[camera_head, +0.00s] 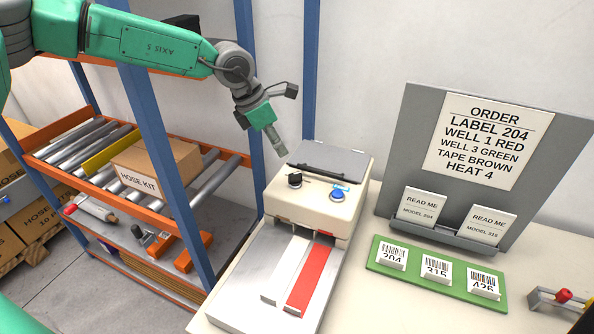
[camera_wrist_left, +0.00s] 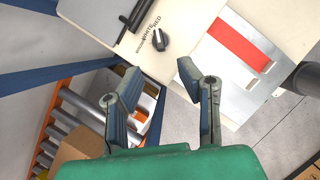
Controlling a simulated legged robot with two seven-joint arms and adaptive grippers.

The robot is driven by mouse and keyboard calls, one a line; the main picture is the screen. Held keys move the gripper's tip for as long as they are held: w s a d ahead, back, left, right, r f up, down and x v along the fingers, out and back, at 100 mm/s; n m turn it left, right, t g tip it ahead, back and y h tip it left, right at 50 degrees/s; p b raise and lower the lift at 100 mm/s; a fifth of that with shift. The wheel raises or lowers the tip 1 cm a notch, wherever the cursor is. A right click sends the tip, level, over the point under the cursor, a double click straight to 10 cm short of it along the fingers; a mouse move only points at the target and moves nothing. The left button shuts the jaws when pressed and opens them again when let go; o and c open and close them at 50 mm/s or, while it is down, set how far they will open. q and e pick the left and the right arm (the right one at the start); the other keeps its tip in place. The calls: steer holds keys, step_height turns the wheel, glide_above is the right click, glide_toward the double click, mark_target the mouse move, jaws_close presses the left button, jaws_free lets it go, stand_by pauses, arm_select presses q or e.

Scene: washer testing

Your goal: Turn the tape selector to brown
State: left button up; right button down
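The tape selector is a black knob (camera_head: 294,180) on top of the cream machine (camera_head: 312,207). In the left wrist view, the knob (camera_wrist_left: 160,40) has small printed labels beside it; WHITE and RED are legible, a third is too small to read surely. It bears a pale mark, but I cannot tell which label it points to. My left gripper (camera_head: 279,148) is above and behind the knob, apart from it. In the left wrist view, my left gripper (camera_wrist_left: 158,72) has its fingers spread with nothing between them. My right gripper is not in view.
A blue knob (camera_head: 338,193) sits right of the selector. White (camera_head: 285,268) and red (camera_head: 307,277) strips lie in front. The order board (camera_head: 494,135) reads TAPE BROWN. A blue rack post (camera_head: 245,100) stands left of the gripper.

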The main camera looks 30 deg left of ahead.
mark_target(295, 173)
arm_select(q)
steer(key=p+x, duration=0.1)
steer(key=x, duration=1)
steer(key=shift+w+a+f, duration=0.1)
steer(key=shift+w+f, duration=0.1)
steer(key=shift+f, duration=0.15)
jaws_close()
